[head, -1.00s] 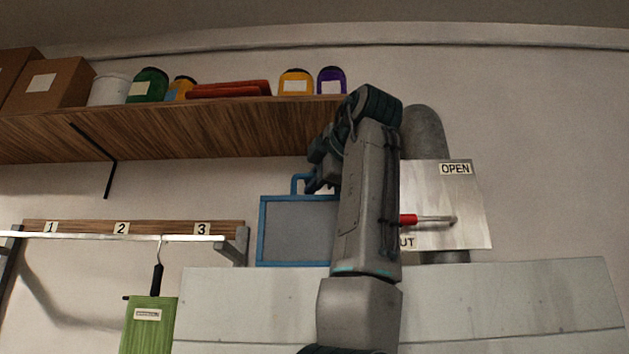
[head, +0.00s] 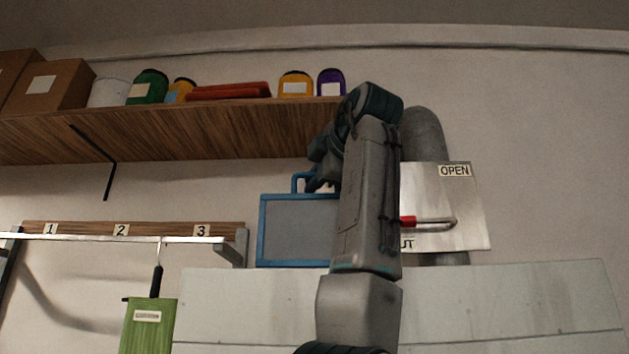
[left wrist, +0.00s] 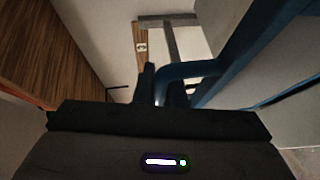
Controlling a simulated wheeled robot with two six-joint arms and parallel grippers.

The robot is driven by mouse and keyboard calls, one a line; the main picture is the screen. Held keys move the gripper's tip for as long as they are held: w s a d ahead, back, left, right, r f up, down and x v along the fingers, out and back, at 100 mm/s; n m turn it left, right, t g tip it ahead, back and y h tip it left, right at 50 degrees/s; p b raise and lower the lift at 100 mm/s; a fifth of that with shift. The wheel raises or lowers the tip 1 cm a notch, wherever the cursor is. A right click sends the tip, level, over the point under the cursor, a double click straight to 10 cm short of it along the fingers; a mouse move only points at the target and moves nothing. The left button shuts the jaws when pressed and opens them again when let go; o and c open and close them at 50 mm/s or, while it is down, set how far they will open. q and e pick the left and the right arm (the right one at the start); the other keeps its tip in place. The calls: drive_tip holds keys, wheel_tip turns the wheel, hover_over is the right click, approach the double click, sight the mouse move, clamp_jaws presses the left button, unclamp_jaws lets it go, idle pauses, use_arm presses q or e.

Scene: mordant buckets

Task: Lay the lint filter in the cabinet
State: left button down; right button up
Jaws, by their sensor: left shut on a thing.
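The lint filter (head: 297,230) is a grey panel in a blue frame with a blue loop handle on top. It hangs upright in front of the wall, its right part hidden behind my left arm. My left gripper (head: 318,182) is at the handle, partly hidden by my arm, and is shut on it. In the left wrist view the blue handle (left wrist: 190,69) runs into the fingers (left wrist: 147,85), with the blue frame and grey mesh on the right. I cannot make out the cabinet for certain. My right gripper is not in view.
A wooden shelf (head: 200,132) with jars and boxes is above on the left. A numbered rail (head: 120,238) with a hanging green item (head: 148,325) is at lower left. A metal plate (head: 440,205) with a red-handled lever is right of my arm. A pale panel (head: 500,305) spans below.

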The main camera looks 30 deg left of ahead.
sight(321, 231)
use_arm(q)
drive_tip(key=shift+f, duration=0.15)
drive_tip(key=shift+f+b, duration=3.7)
drive_tip(key=shift+f, duration=1.7)
drive_tip(key=c, duration=1.4)
unclamp_jaws()
